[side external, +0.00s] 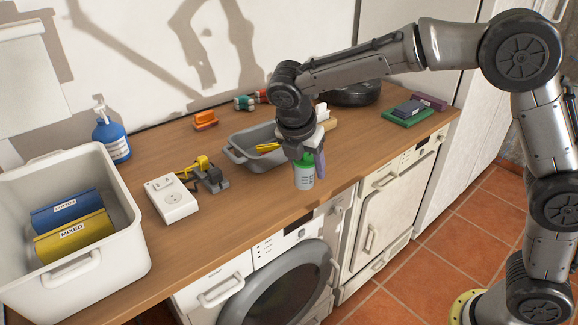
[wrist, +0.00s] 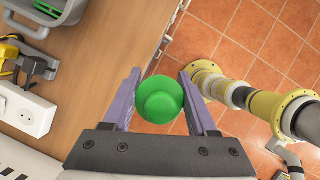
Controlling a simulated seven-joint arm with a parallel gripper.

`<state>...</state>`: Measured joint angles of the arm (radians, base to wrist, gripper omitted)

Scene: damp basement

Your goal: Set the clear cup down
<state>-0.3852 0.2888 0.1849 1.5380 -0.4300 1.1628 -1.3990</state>
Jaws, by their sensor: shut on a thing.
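The clear cup (side external: 304,176) has green in it and pale marks on its side. It looks upright near the front edge of the wooden worktop (side external: 262,206). My gripper (side external: 306,157) is above and around it, fingers pointing down. In the wrist view the purple fingers of my gripper (wrist: 160,74) stand on either side of a green round shape, the cup (wrist: 160,99), and hold it. I cannot tell whether the cup's base touches the worktop.
A grey tray (side external: 236,157) with a yellow thing is behind the cup. A white socket box (side external: 172,201) and plugs (side external: 212,180) lie left. A white bin (side external: 105,270) and a blue bottle (side external: 110,137) are farther left. Tiled floor (side external: 408,270) lies beyond the front edge.

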